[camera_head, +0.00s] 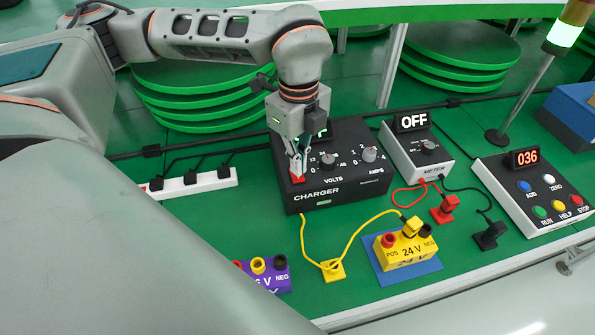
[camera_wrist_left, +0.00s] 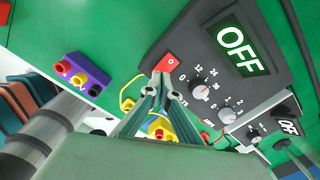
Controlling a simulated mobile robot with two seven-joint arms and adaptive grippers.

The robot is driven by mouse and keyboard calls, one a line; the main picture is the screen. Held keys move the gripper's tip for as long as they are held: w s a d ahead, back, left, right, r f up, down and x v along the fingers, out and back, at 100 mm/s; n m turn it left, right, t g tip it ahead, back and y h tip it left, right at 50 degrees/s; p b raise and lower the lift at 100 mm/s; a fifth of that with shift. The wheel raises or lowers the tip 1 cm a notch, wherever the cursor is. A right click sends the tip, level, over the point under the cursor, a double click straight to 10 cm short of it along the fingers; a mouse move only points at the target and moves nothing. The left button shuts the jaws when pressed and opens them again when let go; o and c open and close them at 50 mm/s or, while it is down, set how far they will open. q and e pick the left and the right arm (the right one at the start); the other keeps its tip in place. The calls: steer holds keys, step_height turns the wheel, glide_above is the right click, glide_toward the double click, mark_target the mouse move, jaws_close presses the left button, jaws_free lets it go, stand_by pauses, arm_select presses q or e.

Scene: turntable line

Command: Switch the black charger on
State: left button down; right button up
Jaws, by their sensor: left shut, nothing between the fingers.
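The black charger (camera_head: 335,190) lies on the green table, with a VOLTS knob (camera_head: 327,159) and an AMPS knob (camera_head: 369,154). Its display reads OFF in the left wrist view (camera_wrist_left: 243,50); the arm partly hides it in the head view. A red rocker switch (camera_wrist_left: 172,63) is at the charger's left corner. My left gripper (camera_head: 298,172) is shut and empty, pointing down with its fingertips at the red switch (camera_head: 298,179). In the left wrist view the fingertips (camera_wrist_left: 162,77) overlap the switch's lower edge; I cannot tell whether they press it. My right gripper is not in view.
A meter (camera_head: 415,160) reading OFF stands right of the charger. A yellow 24 V block (camera_head: 404,248) on a blue mat and a purple block (camera_head: 268,272) are in front. A white power strip (camera_head: 195,183) is at left. A button box (camera_head: 535,195) showing 036 is at right.

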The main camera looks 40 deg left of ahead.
arm_select(q)
steer(key=shift+f, duration=0.1)
steer(key=shift+f+b, duration=0.55)
steer(key=shift+f, duration=0.45)
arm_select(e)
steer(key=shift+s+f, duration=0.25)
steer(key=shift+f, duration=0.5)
arm_select(q)
steer(key=shift+r+p, duration=1.35)
steer(key=shift+r, duration=0.85)
steer(key=shift+r+p, duration=0.8)
steer(key=shift+r, duration=0.55)
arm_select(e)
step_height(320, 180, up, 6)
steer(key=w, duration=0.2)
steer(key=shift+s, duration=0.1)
